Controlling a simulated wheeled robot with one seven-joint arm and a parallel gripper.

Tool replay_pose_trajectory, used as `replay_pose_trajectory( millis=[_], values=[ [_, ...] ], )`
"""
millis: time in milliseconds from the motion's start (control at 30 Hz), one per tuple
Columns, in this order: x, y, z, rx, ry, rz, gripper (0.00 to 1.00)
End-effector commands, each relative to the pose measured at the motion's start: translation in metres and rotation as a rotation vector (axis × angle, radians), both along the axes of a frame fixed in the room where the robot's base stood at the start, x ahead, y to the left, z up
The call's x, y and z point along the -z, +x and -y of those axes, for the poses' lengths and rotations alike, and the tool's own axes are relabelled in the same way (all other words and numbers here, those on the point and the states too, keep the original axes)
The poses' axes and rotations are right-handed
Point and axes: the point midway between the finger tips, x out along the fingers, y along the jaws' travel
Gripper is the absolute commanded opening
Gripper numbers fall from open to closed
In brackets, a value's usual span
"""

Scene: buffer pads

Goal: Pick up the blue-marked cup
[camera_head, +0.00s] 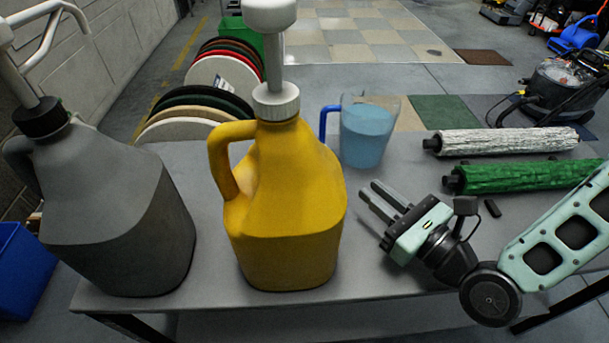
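The blue-marked cup (367,134) is a clear cup with a blue handle (327,123) on its left side and blue content or tint inside. It stands upright at the back of the grey table, behind and right of the yellow jug. My gripper (371,199) is in front of the cup and slightly right of it, apart from it, pointing up and left. Its two fingers are spread with a gap between them, and nothing shows in it.
A yellow pump jug (285,200) stands left of my gripper, and a grey pump jug (120,210) is farther left. White (505,141) and green (520,177) rollers lie at the right. Round pads (200,105) are stacked behind the table (210,275).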

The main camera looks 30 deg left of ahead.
Motion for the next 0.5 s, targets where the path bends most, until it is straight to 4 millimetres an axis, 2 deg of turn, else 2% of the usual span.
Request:
replay_pose_trajectory(
  millis=[100,200,367,500],
  values=[
    [0.0,0.009,-0.021,-0.003,0.001,0.005,0.17],
    [0.0,0.015,-0.033,-0.002,0.0,0.004,0.17],
    [0.001,0.019,-0.041,0.0,-0.002,0.001,0.17],
    [0.0,0.026,-0.055,-0.002,0.0,0.007,0.17]
  ],
)
